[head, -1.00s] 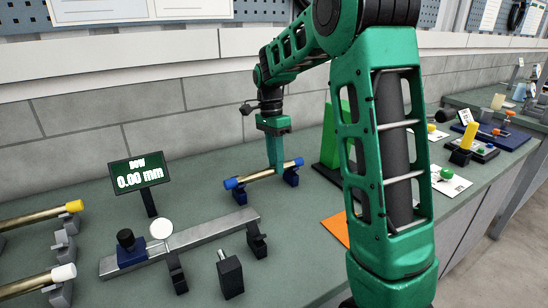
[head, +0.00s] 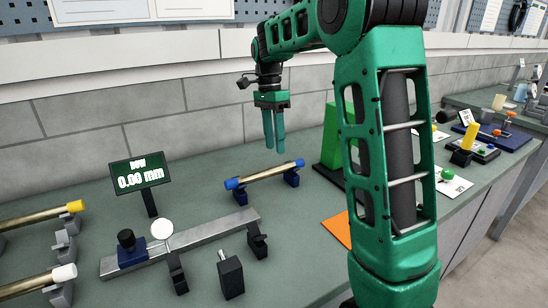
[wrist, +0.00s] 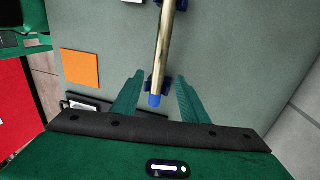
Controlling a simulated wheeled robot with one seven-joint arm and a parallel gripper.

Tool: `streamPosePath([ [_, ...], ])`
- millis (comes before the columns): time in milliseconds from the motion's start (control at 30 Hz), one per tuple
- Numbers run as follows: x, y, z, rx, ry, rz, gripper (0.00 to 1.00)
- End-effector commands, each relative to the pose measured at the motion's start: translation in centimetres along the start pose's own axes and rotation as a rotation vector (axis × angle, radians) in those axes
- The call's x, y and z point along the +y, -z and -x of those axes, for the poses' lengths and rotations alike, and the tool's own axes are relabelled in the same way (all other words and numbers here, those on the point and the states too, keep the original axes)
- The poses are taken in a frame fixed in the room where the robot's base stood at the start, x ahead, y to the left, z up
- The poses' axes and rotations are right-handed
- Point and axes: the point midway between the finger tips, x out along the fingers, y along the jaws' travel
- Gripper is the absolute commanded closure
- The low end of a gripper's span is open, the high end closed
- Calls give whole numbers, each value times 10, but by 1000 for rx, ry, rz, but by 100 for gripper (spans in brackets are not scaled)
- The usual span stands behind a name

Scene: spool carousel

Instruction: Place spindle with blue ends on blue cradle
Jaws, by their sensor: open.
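The spindle with blue ends (head: 264,174) is a brass rod lying across the blue cradle (head: 240,196), whose two dark blue supports stand on the bench. The spindle rests in both supports and is roughly level. In the wrist view the spindle (wrist: 163,50) runs away from me, its near blue end (wrist: 155,101) lying between the finger lines. My gripper (head: 274,146) is open and empty, above the spindle and apart from it. In the wrist view its two green fingers (wrist: 158,97) are spread on either side.
A gauge bar (head: 190,242) with a dial and a display reading 0.00 mm (head: 139,175) stands in front. Spindles with a yellow end (head: 74,206) and a white end (head: 64,272) lie at left. An orange square (head: 338,229) and a green block (head: 331,150) are right of the cradle.

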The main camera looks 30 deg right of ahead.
Motion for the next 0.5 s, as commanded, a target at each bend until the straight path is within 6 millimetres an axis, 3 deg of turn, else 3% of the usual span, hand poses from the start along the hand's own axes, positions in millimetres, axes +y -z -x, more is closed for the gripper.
streamPosePath([
  [200,-1,0,36,0,1,0,60],
  [500,0,0,51,-1,0,2,60],
])
